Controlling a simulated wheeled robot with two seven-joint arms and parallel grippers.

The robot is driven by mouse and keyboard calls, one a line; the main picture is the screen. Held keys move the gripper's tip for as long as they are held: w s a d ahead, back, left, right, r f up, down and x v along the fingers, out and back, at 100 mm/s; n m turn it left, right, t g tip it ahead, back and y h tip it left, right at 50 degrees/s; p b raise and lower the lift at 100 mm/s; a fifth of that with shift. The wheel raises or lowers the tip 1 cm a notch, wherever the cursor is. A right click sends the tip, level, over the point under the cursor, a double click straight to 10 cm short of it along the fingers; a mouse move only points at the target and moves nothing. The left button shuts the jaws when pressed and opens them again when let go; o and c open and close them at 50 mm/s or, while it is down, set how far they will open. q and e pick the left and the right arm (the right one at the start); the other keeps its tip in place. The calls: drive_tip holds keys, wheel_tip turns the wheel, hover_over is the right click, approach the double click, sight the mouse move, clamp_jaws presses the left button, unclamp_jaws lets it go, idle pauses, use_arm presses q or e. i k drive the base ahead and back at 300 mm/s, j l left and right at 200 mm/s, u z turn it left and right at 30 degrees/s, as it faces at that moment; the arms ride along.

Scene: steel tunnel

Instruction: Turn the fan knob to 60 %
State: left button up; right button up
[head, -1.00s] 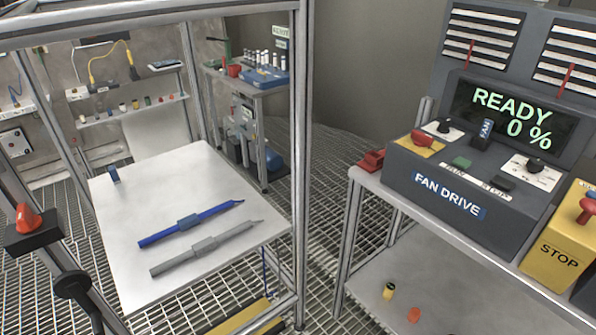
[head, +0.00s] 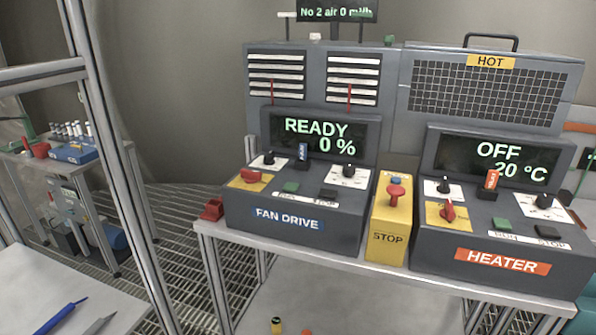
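The fan drive box (head: 292,228) stands on a metal table, with a display (head: 319,136) reading "READY 0 %". A black knob (head: 349,170) sits on a white dial plate (head: 344,179) at the right of its sloped panel. A red switch (head: 250,176) on a yellow plate, a green button (head: 291,187) and a black button (head: 328,194) are also on the panel. Neither of my grippers is in view.
A yellow STOP box (head: 390,222) stands between the fan drive and the heater box (head: 495,238), whose display reads "OFF 20 °C". A red object (head: 212,209) lies at the table's left end. A white table (head: 25,300) with pens is at lower left.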

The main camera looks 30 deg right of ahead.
sight(348, 170)
drive_tip(key=z, duration=1.35)
drive_tip(key=i+j+u, duration=0.15)
drive_tip(key=k, duration=0.05)
